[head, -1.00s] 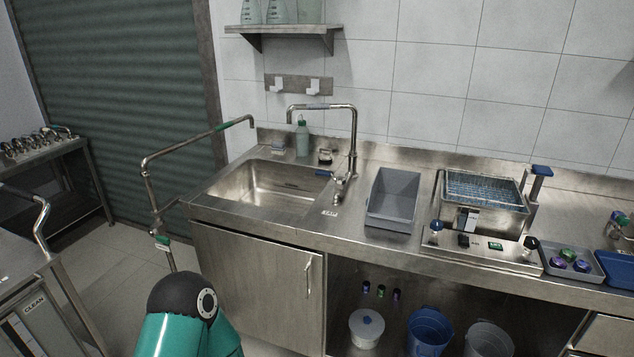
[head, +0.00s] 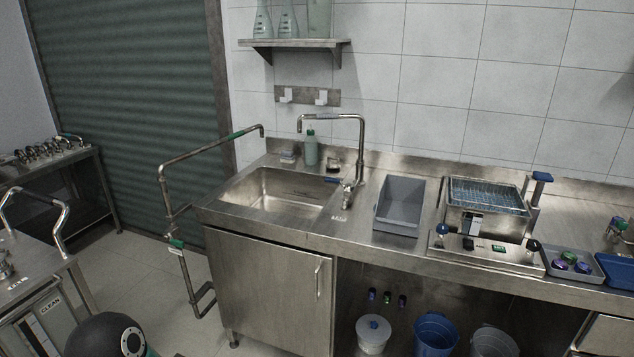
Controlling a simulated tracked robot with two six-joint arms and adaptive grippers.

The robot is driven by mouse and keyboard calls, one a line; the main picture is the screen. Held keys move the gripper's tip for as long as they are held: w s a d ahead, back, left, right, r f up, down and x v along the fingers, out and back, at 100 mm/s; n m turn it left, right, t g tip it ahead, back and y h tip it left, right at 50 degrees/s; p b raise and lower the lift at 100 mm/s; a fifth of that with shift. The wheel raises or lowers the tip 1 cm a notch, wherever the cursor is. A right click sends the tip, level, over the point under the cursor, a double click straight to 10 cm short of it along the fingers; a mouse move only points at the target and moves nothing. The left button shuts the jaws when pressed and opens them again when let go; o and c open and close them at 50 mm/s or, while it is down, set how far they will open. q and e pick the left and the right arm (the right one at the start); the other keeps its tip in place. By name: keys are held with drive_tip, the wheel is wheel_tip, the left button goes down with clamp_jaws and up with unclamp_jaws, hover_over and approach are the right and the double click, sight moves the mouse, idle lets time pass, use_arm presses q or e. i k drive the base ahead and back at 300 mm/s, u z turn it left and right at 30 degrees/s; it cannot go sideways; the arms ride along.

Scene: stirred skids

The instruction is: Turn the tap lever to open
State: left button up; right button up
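The tap (head: 361,140) is a tall metal spout that rises from the counter behind the right side of the sink and bends left over the basin. Its lever (head: 333,180) has a blue grip and sticks out to the left from the tap's base. The steel sink (head: 255,192) below looks empty, and I see no water running. Neither of my grippers is in view. Only a dark rounded joint of my own arm shows at the bottom left, well away from the tap.
A grey bin (head: 397,222) and a bath with a blue rack (head: 487,197) stand right of the sink. A green-topped bottle (head: 311,148) stands behind it. A bent metal rail (head: 188,262) with a green tag stands at the counter's left end.

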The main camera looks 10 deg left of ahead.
sight(347, 186)
drive_tip(key=u, duration=0.05)
drive_tip(key=i, duration=0.95)
drive_tip(key=u, duration=0.05)
